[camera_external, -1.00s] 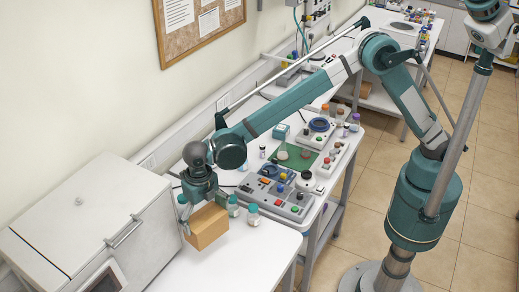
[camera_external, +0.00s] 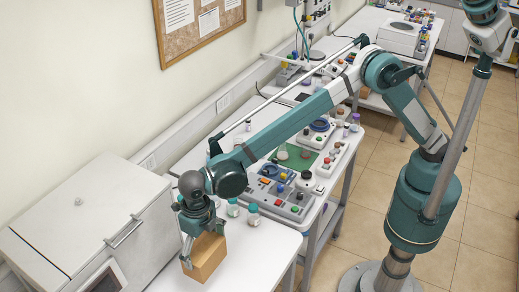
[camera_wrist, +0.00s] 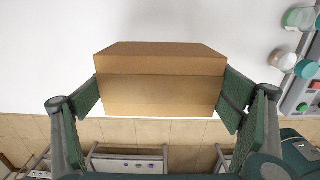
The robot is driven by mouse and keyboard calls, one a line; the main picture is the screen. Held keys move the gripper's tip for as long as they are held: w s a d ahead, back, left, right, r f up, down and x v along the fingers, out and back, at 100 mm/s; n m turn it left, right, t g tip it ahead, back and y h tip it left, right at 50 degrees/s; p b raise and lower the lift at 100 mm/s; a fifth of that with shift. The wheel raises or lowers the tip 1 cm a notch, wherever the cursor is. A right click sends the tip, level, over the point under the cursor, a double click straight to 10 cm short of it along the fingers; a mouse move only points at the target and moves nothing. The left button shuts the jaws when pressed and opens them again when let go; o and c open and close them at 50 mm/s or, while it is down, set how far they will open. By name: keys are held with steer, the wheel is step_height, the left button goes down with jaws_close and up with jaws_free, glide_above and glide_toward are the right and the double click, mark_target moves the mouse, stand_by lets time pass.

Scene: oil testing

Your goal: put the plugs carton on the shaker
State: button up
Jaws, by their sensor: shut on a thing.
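A plain brown carton (camera_external: 206,262), which I take to be the plugs carton, is between the fingers of my gripper (camera_external: 204,240). The wrist view shows the carton (camera_wrist: 160,92) with a green finger pad pressed on its left and right sides. It is over the near white table, close to its front edge; I cannot tell how far above the surface it is. I cannot tell for sure which device is the shaker. A white device with a round top plate (camera_external: 400,28) stands on the far bench, and a device with a blue ring (camera_external: 321,125) stands on the middle bench.
Several small teal-capped bottles (camera_external: 253,213) stand on the table just right of the carton. A large white cabinet (camera_external: 95,225) is to the left. The middle bench holds a green mat (camera_external: 297,158), button boxes (camera_external: 277,192) and small bottles. The tiled floor is clear on the right.

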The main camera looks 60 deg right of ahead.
steer(key=shift+f, duration=3.1)
steer(key=shift+f+p, duration=0.3)
steer(key=shift+f, duration=1.55)
steer(key=shift+f, duration=0.15)
steer(key=o, duration=0.7)
steer(key=shift+o, duration=0.4)
steer(key=shift+r, duration=0.2)
step_height(320, 180, up, 12)
steer(key=shift+f+b, duration=0.1)
steer(key=shift+b, duration=0.2)
